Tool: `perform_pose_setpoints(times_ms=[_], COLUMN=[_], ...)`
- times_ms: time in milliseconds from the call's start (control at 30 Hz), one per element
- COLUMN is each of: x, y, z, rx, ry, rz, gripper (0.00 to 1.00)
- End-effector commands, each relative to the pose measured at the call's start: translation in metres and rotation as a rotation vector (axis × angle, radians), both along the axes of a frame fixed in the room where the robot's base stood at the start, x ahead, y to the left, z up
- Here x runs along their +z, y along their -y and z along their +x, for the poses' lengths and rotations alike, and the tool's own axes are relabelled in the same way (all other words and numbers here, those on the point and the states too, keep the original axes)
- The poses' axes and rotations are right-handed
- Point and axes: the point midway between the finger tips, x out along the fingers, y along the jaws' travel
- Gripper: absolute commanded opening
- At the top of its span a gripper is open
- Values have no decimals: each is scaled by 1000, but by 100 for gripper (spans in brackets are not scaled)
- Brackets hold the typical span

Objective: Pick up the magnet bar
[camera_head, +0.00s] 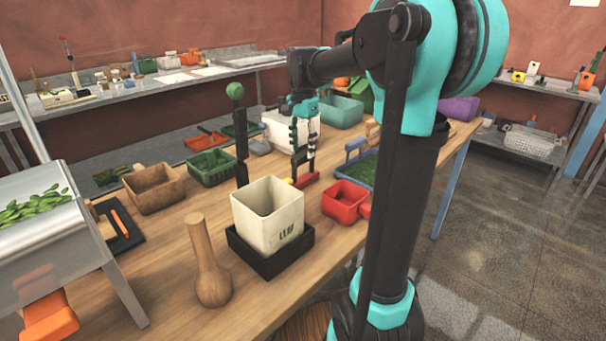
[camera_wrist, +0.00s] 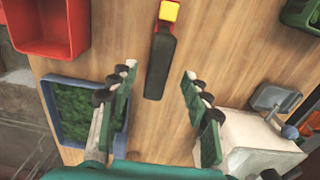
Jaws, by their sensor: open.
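A bar that I take to be the magnet bar (camera_wrist: 160,62) lies on the wooden table in the wrist view. It has a dark body, a red part and a yellow tip at the far end. In the head view its red and yellow part (camera_head: 308,180) shows below my gripper (camera_head: 304,160), partly behind the fingers. In the wrist view my gripper (camera_wrist: 159,72) is open and empty. One finger is to each side of the bar's line, with wide gaps. The fingers appear above the table; their exact height is hard to tell.
A blue tray of green material (camera_wrist: 62,88) is left of the fingers in the wrist view, and a white box (camera_wrist: 262,140) is at lower right. A red bin (camera_head: 344,203), a cream container (camera_head: 268,218) and a wooden pestle-like object (camera_head: 209,262) stand nearer the head camera.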

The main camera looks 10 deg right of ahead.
Motion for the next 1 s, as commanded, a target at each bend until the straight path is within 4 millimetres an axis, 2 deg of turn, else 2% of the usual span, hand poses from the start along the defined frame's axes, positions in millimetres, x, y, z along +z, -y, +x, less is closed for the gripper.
perform_pose_setpoints(times_ms=[233, 567, 900, 967, 1000], x=[-35, -42, -42, -42, -42], y=[1, 1, 1, 1, 1], z=[-2, -2, -2, -2, -2], rx=[0, 0, 0, 0, 0], ry=[0, 0, 0, 0, 0], rz=[0, 0, 0, 0, 0], gripper=[48, 48, 7, 0, 0])
